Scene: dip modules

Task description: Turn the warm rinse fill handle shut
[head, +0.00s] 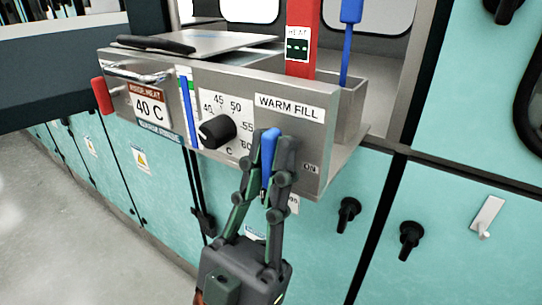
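The warm rinse fill handle (268,156) is a blue lever on the steel front panel, under the "WARM FILL" label (289,107). It stands roughly upright in the picture. My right gripper (270,148) reaches up from below, with one finger on each side of the blue handle. The fingers look closed on it, and they hide its lower part and pivot. An "ON" mark (310,168) is to the right of the handle. My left gripper does not show.
A black temperature knob (217,131) sits close left of the handle. A red knob (103,96) sticks out at the unit's left end. A red post (302,40) and a blue rod (348,40) rise behind the panel. Black latches (348,210) stick out from the teal doors below right.

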